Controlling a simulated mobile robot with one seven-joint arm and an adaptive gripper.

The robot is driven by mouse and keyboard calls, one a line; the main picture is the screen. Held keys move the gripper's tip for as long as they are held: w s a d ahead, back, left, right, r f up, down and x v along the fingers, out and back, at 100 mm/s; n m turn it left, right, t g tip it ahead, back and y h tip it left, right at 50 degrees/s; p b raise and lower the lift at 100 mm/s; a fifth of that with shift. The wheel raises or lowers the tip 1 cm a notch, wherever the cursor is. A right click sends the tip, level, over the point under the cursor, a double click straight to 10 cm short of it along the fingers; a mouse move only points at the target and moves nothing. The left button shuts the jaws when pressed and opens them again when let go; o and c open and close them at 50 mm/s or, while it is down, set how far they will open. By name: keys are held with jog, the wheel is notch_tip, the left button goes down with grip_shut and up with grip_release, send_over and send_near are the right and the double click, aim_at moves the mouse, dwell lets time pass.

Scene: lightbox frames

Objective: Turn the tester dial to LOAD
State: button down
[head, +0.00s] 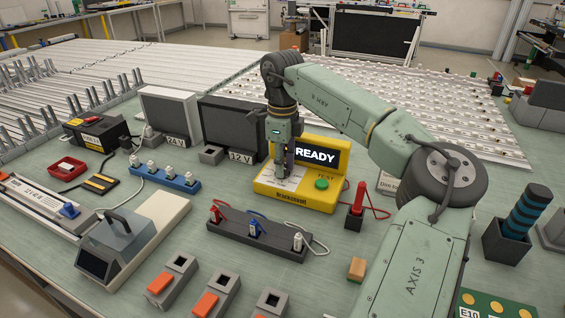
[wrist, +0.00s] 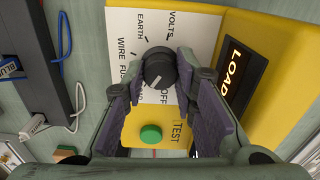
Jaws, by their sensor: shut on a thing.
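The yellow tester (head: 325,197) stands on the bench, its display reading READY in the head view. In the wrist view its slanted screen (wrist: 233,77) shows LOAD in pale orange letters. The black dial (wrist: 157,62) sits on a white label plate with VOLTS, EARTH, WIRE, FUSE and OFF around it; a further word is partly hidden below. Its white mark points down and left in the wrist view. My gripper (wrist: 161,76) is shut on the dial, one finger on each side. In the head view my gripper (head: 283,175) hides the dial.
A green button (wrist: 150,135) marked TEST is close to my fingers. A dark rack (head: 258,243) with red, blue and white leads stands in front of the tester. A red lead in a stand (head: 355,212) is at its right, the 12 V monitor (head: 232,128) behind left.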

jog(key=shift+r, duration=0.1)
jog(key=c, duration=1.3)
grip_release()
notch_tip(320, 180, up, 12)
